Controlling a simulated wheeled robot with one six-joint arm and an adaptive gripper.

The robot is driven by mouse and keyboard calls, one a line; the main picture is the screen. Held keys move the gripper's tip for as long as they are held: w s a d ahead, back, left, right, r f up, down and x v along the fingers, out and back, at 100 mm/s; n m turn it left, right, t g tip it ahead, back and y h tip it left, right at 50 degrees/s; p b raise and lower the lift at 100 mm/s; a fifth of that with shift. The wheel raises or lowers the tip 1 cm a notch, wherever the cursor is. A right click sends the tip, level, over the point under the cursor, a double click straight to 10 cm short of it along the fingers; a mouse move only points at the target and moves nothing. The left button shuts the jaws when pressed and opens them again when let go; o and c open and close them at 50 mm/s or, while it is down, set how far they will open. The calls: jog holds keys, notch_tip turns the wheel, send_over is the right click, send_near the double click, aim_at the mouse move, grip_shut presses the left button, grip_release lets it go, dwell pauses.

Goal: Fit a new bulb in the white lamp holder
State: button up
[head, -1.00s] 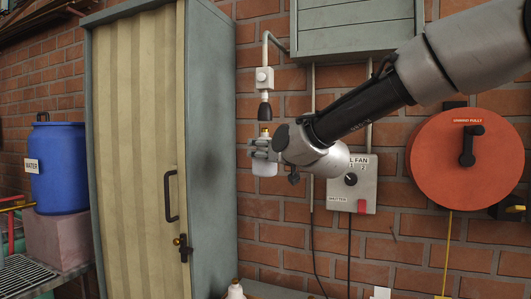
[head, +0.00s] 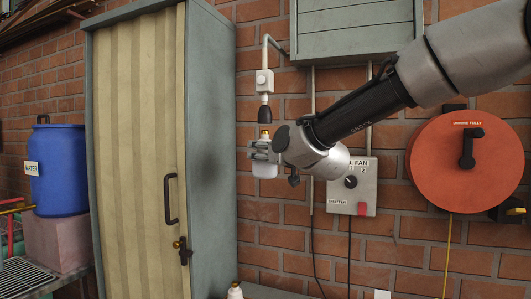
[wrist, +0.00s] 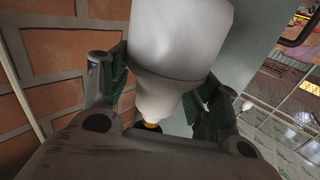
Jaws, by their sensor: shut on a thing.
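My gripper (head: 264,150) is shut around a white bulb (head: 264,170), which stands upright with its globe down and its brass cap (head: 265,132) up. Above it a black socket (head: 265,114) hangs mouth down from a white box (head: 264,83) on a wall conduit. The cap is just under the socket and roughly in line with it. I cannot tell whether they touch. In the wrist view the bulb (wrist: 178,45) sits between both finger pads, and the brass cap (wrist: 151,125) shows beside a dark round part, likely the socket.
A grey cabinet (head: 212,160) stands close to the left. A fan switch box (head: 351,190) and a red reel (head: 466,165) are on the brick wall to the right. A small white brass-topped item (head: 235,292) is at the bottom edge. A blue barrel (head: 58,168) stands far left.

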aim_at(265, 139)
jog(key=shift+r, duration=1.45)
dwell(0.7)
jog(key=shift+w+d+r+n+g+y, duration=0.1)
jog(key=shift+d+r+n+g+y, duration=0.05)
jog(key=shift+n+g+y, duration=0.55)
jog(key=shift+y, duration=0.5)
jog(key=shift+n+y, duration=0.3)
jog(key=shift+n, duration=0.1)
jog(key=shift+g, duration=0.5)
jog(key=shift+c, duration=0.3)
jog(key=shift+r+n+g+y, duration=0.1)
jog(key=shift+n+g+y, duration=0.5)
jog(key=shift+n+y, duration=0.1)
